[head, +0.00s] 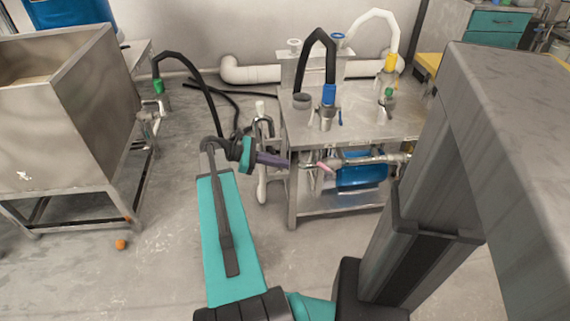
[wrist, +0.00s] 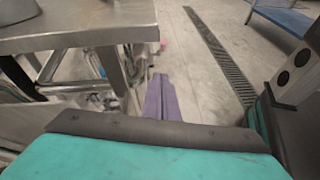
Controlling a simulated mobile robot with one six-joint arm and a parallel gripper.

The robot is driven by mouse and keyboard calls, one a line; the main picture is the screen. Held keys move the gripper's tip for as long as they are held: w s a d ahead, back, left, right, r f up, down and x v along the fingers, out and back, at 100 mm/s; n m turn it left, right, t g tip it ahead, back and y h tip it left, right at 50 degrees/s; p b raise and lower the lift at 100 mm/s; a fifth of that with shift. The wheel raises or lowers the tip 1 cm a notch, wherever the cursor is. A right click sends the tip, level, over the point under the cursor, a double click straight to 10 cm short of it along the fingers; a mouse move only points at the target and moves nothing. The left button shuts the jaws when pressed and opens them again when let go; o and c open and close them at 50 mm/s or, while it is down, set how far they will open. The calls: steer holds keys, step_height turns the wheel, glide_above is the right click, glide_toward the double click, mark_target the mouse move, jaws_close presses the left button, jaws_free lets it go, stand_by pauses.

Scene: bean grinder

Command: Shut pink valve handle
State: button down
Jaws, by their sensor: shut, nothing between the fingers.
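The pink valve handle (head: 326,167) sits on the metal pipe under the steel table, at the table's front side in the head view. A small pink spot at the table's edge in the wrist view (wrist: 163,44) looks like the same handle, mostly hidden. My gripper (head: 287,163), with purple fingers, is shut and empty. It points right toward the table's front left leg, with its tips left of the handle and apart from it. The closed fingers also show in the wrist view (wrist: 160,78), pointing away from the camera beside the table.
The steel table (head: 360,122) carries hoses and fittings; its leg (head: 292,190) stands close to my fingertips. A metal hopper (head: 60,105) stands left, and an orange ball (head: 121,244) lies on the floor. A drain grate (wrist: 222,58) crosses open floor.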

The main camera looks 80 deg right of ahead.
stand_by(0.4)
steer(key=s+a+f+m+g+h+b, duration=0.2)
steer(key=s+f+m+g+h+b, duration=0.4)
steer(key=b, duration=0.8)
step_height(320, 180, down, 6)
steer(key=m+g+h, duration=0.2)
steer(key=m+h, duration=0.2)
steer(key=h, duration=0.1)
steer(key=shift+s+a+g, duration=0.2)
steer(key=shift+s+g, duration=0.1)
steer(key=shift+s, duration=0.05)
steer(key=shift+w, duration=0.1)
